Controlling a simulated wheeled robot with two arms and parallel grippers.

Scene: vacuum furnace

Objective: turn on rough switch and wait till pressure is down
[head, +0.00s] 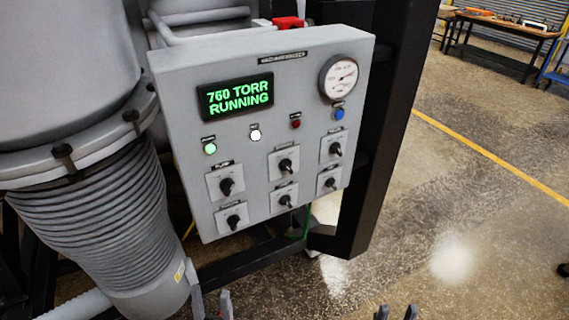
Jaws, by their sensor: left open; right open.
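The grey control panel (262,205) faces me. Its display (236,97) reads "760 TORR RUNNING" in green. A round dial gauge (341,77) sits at the panel's upper right. Several black rotary switches are in two rows, among them an upper left one (227,186), an upper middle one (285,165) and a lower left one (233,221). Their labels are too small to read, so I cannot tell which is the rough switch. My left gripper (212,304) is open below the panel. My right gripper (397,313) is open at the bottom edge, right of the panel. Both are apart from it.
A lit green lamp (210,149), a bright white lamp (256,135), a dark red lamp (295,124) and a blue button (339,114) sit above the switches. A grey ribbed bellows (95,215) stands left. A black post (385,130) stands right. Open floor (470,220) lies beyond.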

